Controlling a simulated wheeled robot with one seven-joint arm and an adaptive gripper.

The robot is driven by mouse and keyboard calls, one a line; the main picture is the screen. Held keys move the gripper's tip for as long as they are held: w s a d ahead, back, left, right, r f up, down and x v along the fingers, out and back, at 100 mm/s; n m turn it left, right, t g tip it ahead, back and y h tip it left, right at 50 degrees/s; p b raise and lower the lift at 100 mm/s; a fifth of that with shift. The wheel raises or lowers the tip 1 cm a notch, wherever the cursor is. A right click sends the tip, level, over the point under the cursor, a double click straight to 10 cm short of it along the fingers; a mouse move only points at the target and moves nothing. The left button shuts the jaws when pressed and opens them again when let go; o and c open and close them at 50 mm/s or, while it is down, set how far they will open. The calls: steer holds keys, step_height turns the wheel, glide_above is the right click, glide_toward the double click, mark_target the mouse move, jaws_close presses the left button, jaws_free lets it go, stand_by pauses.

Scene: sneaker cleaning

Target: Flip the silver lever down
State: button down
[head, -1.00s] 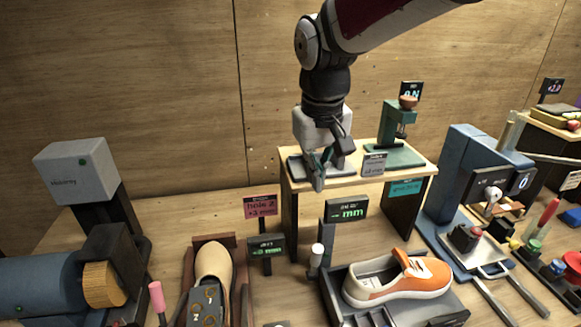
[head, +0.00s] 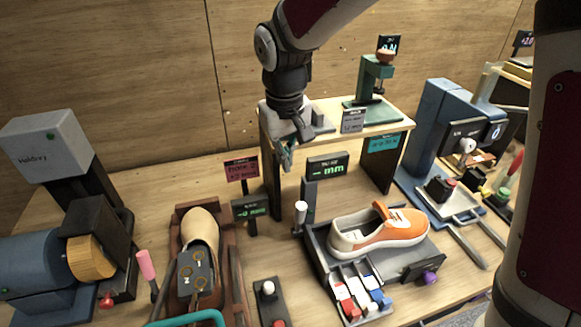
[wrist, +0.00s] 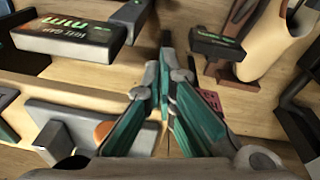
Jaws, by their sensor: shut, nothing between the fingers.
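My gripper (head: 287,152) hangs in the air in front of the small wooden shelf, left of the mm display. Its teal fingers (wrist: 166,70) are together and empty in the wrist view. A short upright lever with a pale silver-white cap (head: 300,212) stands by the display's post, below and slightly right of my gripper, apart from it. I cannot tell for certain whether this is the silver lever. Another pale-knobbed lever (head: 268,288) stands on a dark base at the front. In the wrist view no silver lever can be made out clearly.
The mm display (head: 328,167) stands close to my gripper. The orange and white sneaker (head: 385,232) lies on a dark tray at right. A beige shoe form (head: 200,232) is in a brown holder at left. The wooden shelf (head: 400,112) stands behind.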

step_height(320, 180, down, 5)
steer(key=s+d+p, duration=0.1)
steer(key=s, duration=0.1)
steer(key=shift+s+d, duration=0.25)
steer(key=shift+s, duration=0.15)
steer(key=shift+f, duration=0.1)
